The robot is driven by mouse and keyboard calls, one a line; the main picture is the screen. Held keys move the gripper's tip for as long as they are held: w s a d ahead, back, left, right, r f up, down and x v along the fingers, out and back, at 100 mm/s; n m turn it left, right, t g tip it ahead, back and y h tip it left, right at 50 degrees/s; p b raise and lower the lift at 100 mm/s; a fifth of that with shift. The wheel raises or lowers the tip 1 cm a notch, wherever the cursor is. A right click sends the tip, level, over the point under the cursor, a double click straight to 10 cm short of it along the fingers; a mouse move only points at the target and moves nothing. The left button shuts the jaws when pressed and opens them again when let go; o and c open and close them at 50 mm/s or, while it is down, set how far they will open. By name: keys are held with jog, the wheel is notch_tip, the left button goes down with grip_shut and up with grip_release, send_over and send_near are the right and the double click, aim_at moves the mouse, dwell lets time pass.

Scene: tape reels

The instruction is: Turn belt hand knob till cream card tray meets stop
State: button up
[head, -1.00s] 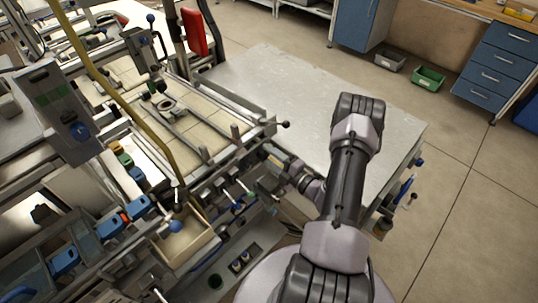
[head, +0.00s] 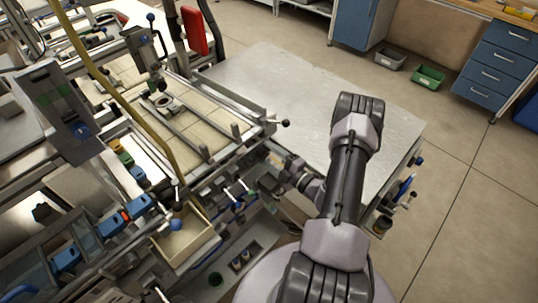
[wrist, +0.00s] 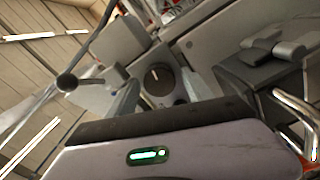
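A dark round knob (wrist: 158,76) with a white mark shows in the middle of the wrist view, in front of a grey panel. My gripper (wrist: 160,88) has its two grey fingers apart, one on each side of the knob, with gaps between; I see no grip on it. In the head view my gripper is mostly hidden at the machine's front edge, beyond my wrist (head: 312,190). A cream-lined open tray (head: 188,246) sits at the machine's lower front; I cannot tell if it is the card tray. Cream panels (head: 203,125) lie on the machine bed. The stop cannot be made out.
A ball-ended lever (wrist: 68,82) stands left of my fingers, and a dark grey block (wrist: 268,52) is on the right. A bare metal table (head: 290,90) lies behind my arm. Open floor (head: 460,180) is on the right.

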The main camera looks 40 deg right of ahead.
dwell(0.3)
jog(key=s+d+p, duration=0.1)
jog(key=s+p, duration=0.1)
jog(key=s, duration=1.5)
jog(key=shift+s+d, duration=0.15)
jog(key=shift+d, duration=0.05)
